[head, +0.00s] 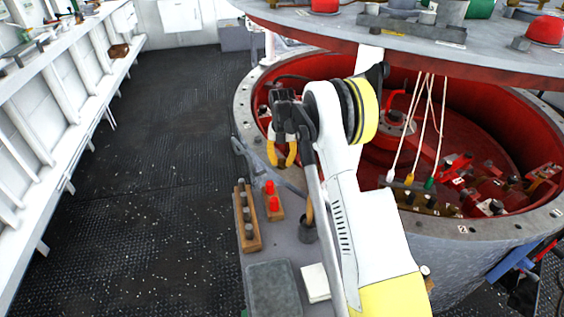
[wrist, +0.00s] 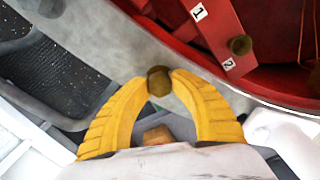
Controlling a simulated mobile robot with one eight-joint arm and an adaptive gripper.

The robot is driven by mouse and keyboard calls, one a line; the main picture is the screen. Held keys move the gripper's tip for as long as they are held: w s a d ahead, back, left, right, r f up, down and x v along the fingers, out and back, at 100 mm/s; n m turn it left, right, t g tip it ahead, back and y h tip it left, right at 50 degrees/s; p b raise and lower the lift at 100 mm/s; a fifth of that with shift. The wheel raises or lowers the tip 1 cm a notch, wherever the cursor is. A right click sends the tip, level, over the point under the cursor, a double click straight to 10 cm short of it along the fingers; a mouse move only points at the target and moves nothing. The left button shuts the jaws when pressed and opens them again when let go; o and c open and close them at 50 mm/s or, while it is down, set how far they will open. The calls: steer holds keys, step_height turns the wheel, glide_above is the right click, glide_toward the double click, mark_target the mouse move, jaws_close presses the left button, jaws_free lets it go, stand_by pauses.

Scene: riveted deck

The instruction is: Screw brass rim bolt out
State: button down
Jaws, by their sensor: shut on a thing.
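My gripper (wrist: 158,82) has two curved yellow fingers, and their tips are closed on the brass rim bolt (wrist: 159,74), which shows as a dark brass head. The bolt is over the grey metal rim (wrist: 105,55) in the wrist view. I cannot tell how far it stands in its hole. In the head view my gripper (head: 283,163) points down at the left part of the rim (head: 241,112) of the large drum. The bolt is too small to make out there.
A red bracket (wrist: 215,30) labelled 1 and 2 carries another brass bolt (wrist: 240,45) inside the drum. A round grey lid (head: 400,35) hangs above. A side shelf (head: 290,248) holds a wooden block (head: 244,238), red pieces and a grey box (head: 272,290). The left floor is clear.

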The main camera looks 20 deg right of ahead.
mark_target(282, 161)
steer(key=shift+s+f+n, duration=0.1)
steer(key=shift+n, duration=0.5)
steer(key=c, duration=1.1)
jaws_free()
step_height(282, 161, up, 12)
